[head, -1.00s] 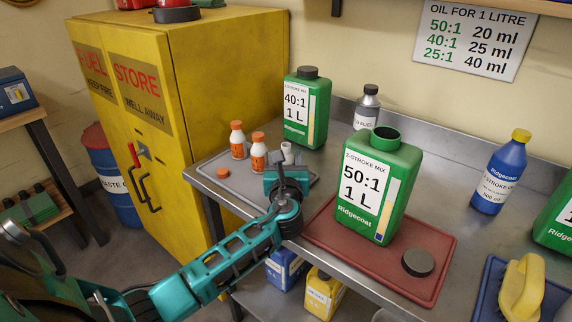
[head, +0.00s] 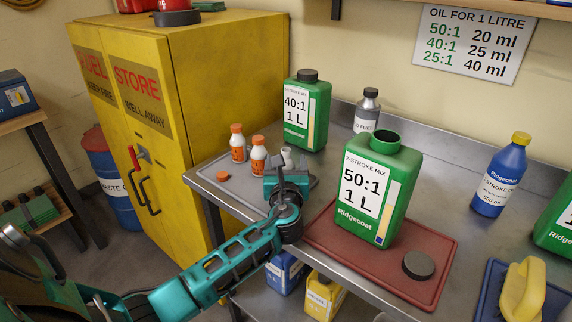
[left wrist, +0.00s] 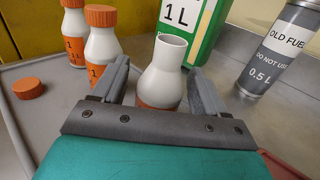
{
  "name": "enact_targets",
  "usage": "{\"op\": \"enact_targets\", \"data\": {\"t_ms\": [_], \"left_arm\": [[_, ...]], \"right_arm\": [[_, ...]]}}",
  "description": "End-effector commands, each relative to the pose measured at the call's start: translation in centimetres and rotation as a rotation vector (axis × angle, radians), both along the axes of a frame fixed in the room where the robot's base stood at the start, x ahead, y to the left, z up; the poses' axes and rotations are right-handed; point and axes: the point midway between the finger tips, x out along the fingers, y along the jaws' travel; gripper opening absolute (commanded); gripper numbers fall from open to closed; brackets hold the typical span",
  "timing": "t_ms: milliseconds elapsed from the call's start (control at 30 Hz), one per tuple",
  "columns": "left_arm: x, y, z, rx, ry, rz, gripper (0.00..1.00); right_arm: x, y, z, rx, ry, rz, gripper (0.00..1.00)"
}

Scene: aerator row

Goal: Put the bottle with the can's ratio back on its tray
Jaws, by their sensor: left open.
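An uncapped white bottle (left wrist: 163,72) with an orange label stands between the fingers of my left gripper (left wrist: 160,90). The fingers are apart, one on each side of it, and its label is mostly hidden. In the head view my left gripper (head: 286,172) is at the bench's left part, largely hiding this bottle (head: 287,155). Two capped white bottles (head: 237,143) (head: 258,153) stand on the grey tray (head: 212,176) with a loose orange cap (head: 222,176). The open green 50:1 can (head: 376,190) stands on the red tray (head: 432,240). My right gripper is not in view.
A green 40:1 can (head: 306,112) and a grey old-fuel bottle (head: 367,110) stand behind the gripper. A black cap (head: 419,265) lies on the red tray. A wall sign (head: 472,42) pairs 50:1 with 20 ml. A blue oil bottle (head: 501,175) stands right.

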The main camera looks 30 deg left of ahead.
Motion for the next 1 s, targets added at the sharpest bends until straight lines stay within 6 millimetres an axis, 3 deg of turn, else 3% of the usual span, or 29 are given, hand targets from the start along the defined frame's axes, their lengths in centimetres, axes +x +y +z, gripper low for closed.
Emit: {"op": "enact_targets", "data": {"t_ms": [600,1000], "left_arm": [[-9.0,-6.1,0.2,-0.001,-0.001,0.0,0.73],[-10.0,-6.7,0.3,-0.001,-0.003,0.001,0.73]], "right_arm": [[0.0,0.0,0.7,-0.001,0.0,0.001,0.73],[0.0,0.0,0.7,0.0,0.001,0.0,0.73]]}}
